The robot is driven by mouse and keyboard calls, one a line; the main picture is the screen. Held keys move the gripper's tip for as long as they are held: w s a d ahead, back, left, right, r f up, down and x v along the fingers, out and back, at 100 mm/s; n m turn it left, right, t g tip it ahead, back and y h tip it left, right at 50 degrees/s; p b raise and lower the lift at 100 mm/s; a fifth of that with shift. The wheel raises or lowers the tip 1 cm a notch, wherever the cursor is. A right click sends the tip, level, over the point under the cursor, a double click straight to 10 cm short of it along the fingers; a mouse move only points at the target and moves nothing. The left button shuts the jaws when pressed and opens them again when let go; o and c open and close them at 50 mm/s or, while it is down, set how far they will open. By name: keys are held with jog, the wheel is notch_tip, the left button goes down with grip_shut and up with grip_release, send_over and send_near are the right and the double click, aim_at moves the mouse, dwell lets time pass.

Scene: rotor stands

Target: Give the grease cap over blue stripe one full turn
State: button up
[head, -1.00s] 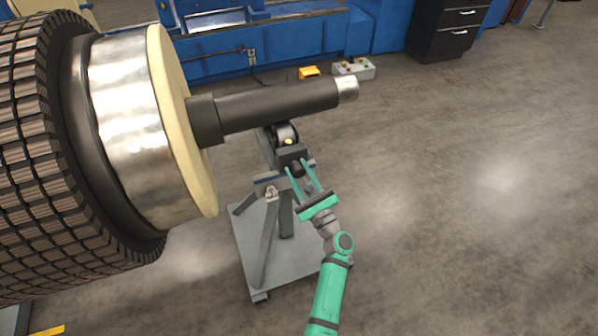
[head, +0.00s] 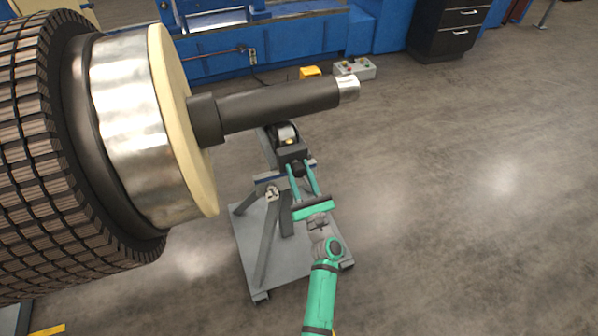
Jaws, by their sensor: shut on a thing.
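The rotor stand (head: 266,243) carries a dark bearing block (head: 291,152) under the shaft end, with a small yellow spot on it. A short blue stripe (head: 268,179) shows on the stand, just left of and below the block. The grease cap (head: 298,170) is a small dark knob at the block's near face, partly hidden by my fingers. My green gripper (head: 301,166) reaches it from below, with one finger on each side of the cap, shut on it. Any marking on the cap is too small to tell.
The dark shaft (head: 275,106) with a bright end juts out just above my gripper. The large rotor (head: 130,130) fills the left. A blue machine (head: 290,40), a control box (head: 355,69) and a dark cabinet (head: 447,30) stand behind. The floor at right is clear.

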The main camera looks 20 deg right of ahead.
jog(key=shift+a, duration=0.1)
jog(key=o, duration=1)
jog(key=shift+o, duration=0.2)
jog(key=v, duration=1)
jog(key=shift+s, duration=0.35)
jog(key=shift+f, duration=0.2)
